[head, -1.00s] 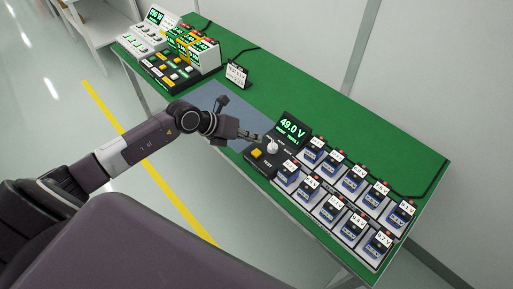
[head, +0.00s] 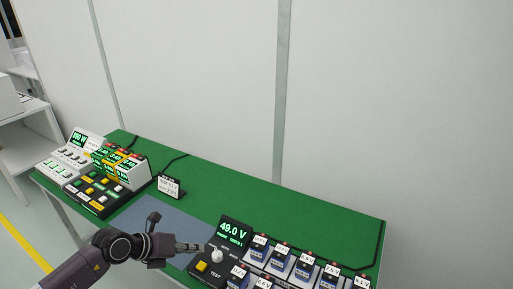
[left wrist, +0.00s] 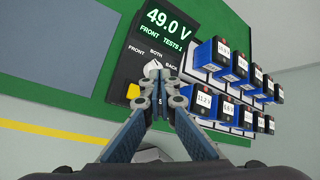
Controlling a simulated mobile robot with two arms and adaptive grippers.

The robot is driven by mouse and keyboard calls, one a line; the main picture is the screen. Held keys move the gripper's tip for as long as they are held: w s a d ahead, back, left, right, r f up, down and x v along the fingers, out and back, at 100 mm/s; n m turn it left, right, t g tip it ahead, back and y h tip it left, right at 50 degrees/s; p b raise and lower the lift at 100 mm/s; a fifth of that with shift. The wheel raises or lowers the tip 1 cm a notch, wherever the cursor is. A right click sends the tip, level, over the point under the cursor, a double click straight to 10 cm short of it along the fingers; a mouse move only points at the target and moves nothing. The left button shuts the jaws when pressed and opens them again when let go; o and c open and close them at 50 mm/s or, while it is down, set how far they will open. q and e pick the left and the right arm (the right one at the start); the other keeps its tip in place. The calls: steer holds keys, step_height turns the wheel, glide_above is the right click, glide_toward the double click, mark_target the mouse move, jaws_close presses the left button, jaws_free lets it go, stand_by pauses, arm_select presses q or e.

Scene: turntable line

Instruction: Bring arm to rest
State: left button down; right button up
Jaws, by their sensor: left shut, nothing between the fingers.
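My left arm comes in from the lower left in the head view. Its gripper (head: 198,247) is shut and empty, with its tips close to the white knob (head: 217,256) of the black tester. The tester's display (head: 235,231) reads 49.0 V in green, and a yellow button (head: 202,267) sits beside the knob. In the left wrist view the shut fingers (left wrist: 163,82) point at the knob (left wrist: 152,68) and partly cover the tester's face. I cannot tell whether they touch it. My right gripper is not in view.
The green table (head: 290,205) stands along a pale wall. Blue labelled batteries (head: 281,262) fill the rack right of the tester. A grey mat (head: 180,224), a small label stand (head: 169,186) and a button panel (head: 100,190) lie to the left. Space above the table is clear.

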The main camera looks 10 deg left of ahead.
arm_select(q)
steer(key=d+r+n+t+h, duration=0.4)
steer(key=d+r+t+h, duration=0.1)
steer(key=d+r, duration=0.6)
steer(key=w+a+r+n+t+y, duration=0.1)
steer(key=a+r+n+t+y, duration=0.4)
steer(key=r+n, duration=0.4)
steer(key=s+a+f+n+g+y, duration=0.2)
steer(key=s+a+f+n+y, duration=0.25)
steer(key=f+n, duration=0.35)
steer(key=s+a+f+n+g+y, duration=0.35)
steer(key=s+f+n+y, duration=0.2)
steer(key=n, duration=0.35)
steer(key=s+d+f+n+g+h, duration=0.1)
steer(key=s+d+f+g+h, duration=0.1)
steer(key=s+d+f+g, duration=0.5)
steer(key=s+d+f+n+g+h, duration=0.1)
steer(key=s+f+n+h, duration=0.2)
steer(key=s, duration=0.9)
step_height(320, 180, down, 30)
steer(key=s+m+g+b, duration=0.2)
steer(key=b, duration=0.1)
steer(key=s+a+f+b, duration=0.2)
steer(key=s+a+f, duration=0.1)
steer(key=s+f, duration=1.4)
step_height(320, 180, down, 2)
steer(key=shift+f+g+y, duration=0.15)
steer(key=shift+g+y, duration=0.15)
steer(key=shift+g, duration=0.05)
